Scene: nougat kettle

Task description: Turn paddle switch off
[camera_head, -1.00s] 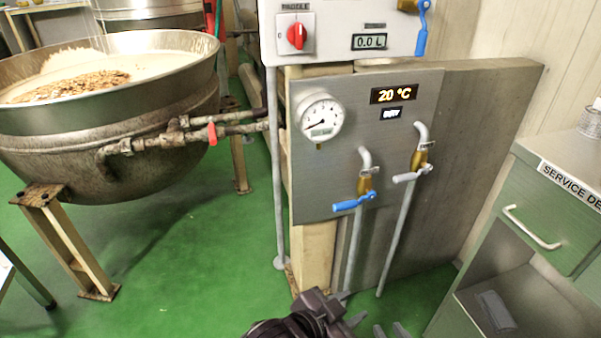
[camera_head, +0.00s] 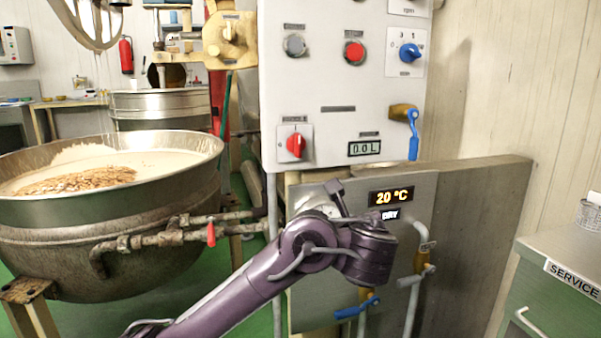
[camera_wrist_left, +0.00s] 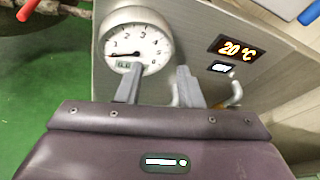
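The paddle switch (camera_head: 296,146) is a red knob on a pale square plate at the lower left of the white control box (camera_head: 340,108). The knob stands nearly upright, tilted slightly. My left gripper (camera_head: 340,193) is raised in front of the grey panel, below and to the right of the switch, touching neither visibly. In the left wrist view its two fingers (camera_wrist_left: 158,82) are apart with nothing between them. The switch is outside that view. My right gripper is not in view.
A pressure gauge (camera_wrist_left: 138,46) and a 20 °C display (camera_head: 391,197) are on the grey panel (camera_head: 425,195). A blue lever (camera_head: 413,135) hangs right of the box's lower edge. A large kettle (camera_head: 110,235) and pipe with a red handle (camera_head: 211,234) are at left.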

